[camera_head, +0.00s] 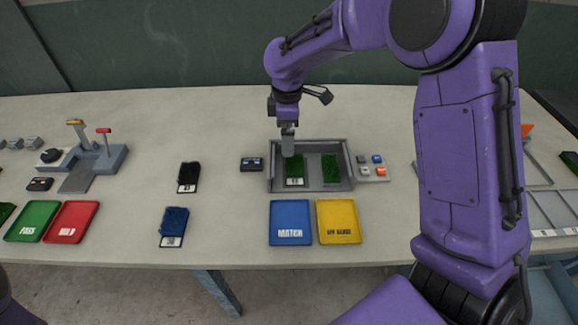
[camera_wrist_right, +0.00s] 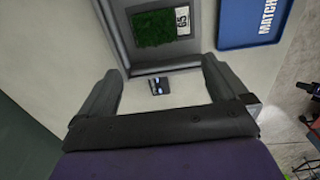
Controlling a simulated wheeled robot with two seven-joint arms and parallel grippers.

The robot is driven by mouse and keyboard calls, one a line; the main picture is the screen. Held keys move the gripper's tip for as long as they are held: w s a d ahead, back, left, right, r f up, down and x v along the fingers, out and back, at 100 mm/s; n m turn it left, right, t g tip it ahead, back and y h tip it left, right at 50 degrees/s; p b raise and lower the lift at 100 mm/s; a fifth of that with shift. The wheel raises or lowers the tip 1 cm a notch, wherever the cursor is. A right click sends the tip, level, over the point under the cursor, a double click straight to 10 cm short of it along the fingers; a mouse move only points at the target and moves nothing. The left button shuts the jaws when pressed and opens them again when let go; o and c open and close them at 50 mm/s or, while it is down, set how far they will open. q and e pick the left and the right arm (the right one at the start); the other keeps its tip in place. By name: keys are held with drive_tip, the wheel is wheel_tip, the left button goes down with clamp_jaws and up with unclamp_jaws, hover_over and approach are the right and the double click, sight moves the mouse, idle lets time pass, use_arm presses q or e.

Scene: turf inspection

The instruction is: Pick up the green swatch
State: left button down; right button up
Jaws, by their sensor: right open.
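A green swatch (camera_head: 294,167) with a white label lies in the left part of a grey tray (camera_head: 273,184). A second green swatch (camera_head: 331,167) lies in the tray's right part. My right gripper (camera_head: 288,147) is over the tray's back left, near the labelled swatch; its fingertips partly overlap in this view. In the right wrist view the gripper (camera_wrist_right: 162,68) is open and empty. There, a green swatch (camera_wrist_right: 157,27) with its label lies in the tray beyond the fingertips. My left gripper is not in view.
A small dark device (camera_head: 251,164) sits just left of the tray, and a button box (camera_head: 372,168) just right. Blue (camera_head: 290,220) and yellow (camera_head: 338,220) pads lie in front. Black (camera_head: 188,174) and blue (camera_head: 174,223) swatches lie further left, with clear table between.

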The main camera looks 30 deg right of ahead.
sight(288, 162)
drive_tip(key=f+p, duration=0.1)
drive_tip(key=f, duration=0.4)
drive_tip(key=f+p, duration=0.1)
drive_tip(key=f, duration=0.4)
drive_tip(key=shift+w+d+f, duration=0.2)
drive_tip(key=shift+f, duration=0.1)
drive_tip(key=c, duration=1)
